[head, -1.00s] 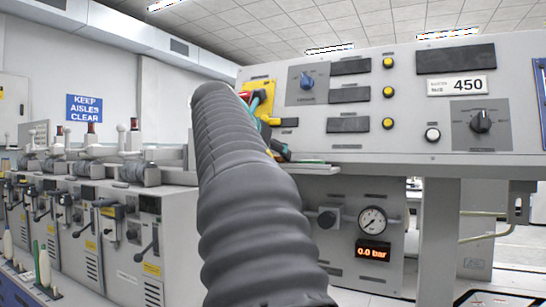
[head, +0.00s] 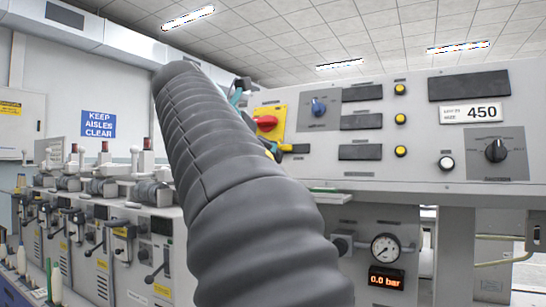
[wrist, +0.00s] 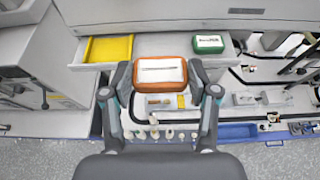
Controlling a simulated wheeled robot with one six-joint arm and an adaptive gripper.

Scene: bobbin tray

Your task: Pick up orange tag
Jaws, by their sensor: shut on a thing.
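The orange tag (wrist: 146,84), a block-like piece with a white label on its face, sits between the two fingers of my gripper (wrist: 160,76) in the wrist view. The fingers are shut on its left and right sides. It appears held above the pale shelf behind it. In the head view my dark ribbed arm hides the tag and most of the gripper; only a small teal part of the gripper (head: 237,93) shows past the arm's upper right edge.
A yellow tray (wrist: 108,48) lies left of the tag on the pale shelf, and a green box (wrist: 208,42) lies to its right. Several bobbins (wrist: 168,134) stand below, near a blue edge. A panel with a red knob (head: 266,123) is right of my arm.

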